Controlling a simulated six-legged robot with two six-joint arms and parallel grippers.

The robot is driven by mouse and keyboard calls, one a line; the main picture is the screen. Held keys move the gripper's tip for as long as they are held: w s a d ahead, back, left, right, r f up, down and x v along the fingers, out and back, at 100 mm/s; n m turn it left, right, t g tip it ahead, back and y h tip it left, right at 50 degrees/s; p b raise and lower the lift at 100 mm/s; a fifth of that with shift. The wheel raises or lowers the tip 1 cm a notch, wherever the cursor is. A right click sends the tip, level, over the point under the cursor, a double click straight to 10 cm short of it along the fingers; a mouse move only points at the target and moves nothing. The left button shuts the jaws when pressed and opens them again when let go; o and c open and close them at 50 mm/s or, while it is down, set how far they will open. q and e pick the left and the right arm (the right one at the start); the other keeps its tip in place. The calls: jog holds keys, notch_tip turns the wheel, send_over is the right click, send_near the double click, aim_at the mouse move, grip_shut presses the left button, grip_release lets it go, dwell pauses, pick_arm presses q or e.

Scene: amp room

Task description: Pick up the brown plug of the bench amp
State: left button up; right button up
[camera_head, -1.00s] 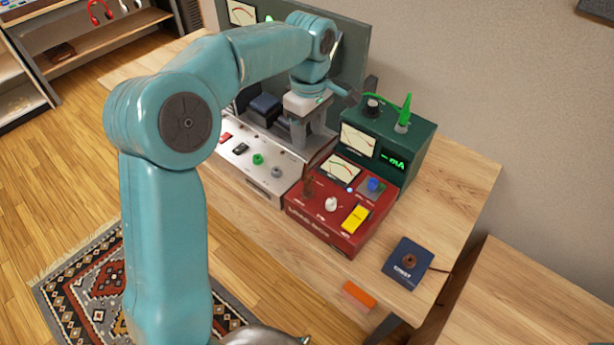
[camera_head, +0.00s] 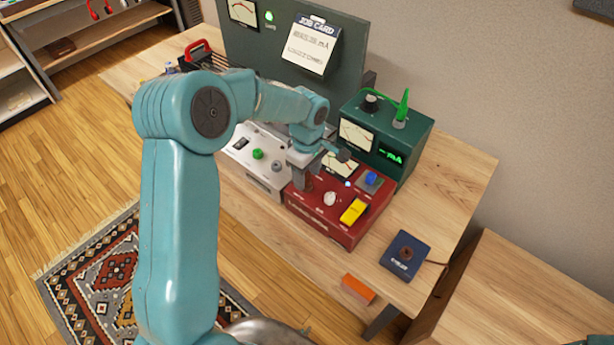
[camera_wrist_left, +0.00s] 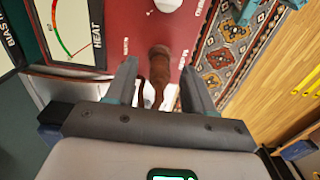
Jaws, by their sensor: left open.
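The red bench amp (camera_head: 322,225) stands on the wooden bench with a meter, a white knob, a yellow switch and a blue knob on top. The brown plug (camera_wrist_left: 158,68) shows in the left wrist view, rising from the red panel between the two fingers of my left gripper (camera_wrist_left: 157,78). The fingers are open, one on each side, with gaps to the plug. In the head view my left gripper (camera_head: 303,183) is over the amp's left part and hides the plug.
A green meter box (camera_head: 388,140) with a green plug stands behind the amp. A silver unit (camera_head: 255,165) adjoins it at left. A dark blue pad (camera_head: 402,262) with a brown round piece and an orange block (camera_head: 358,289) lie in front at right. A job card (camera_head: 312,45) hangs behind.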

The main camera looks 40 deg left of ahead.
pick_arm(q)
jog(key=shift+f, duration=0.7)
grip_shut()
jog(key=shift+r, duration=0.15)
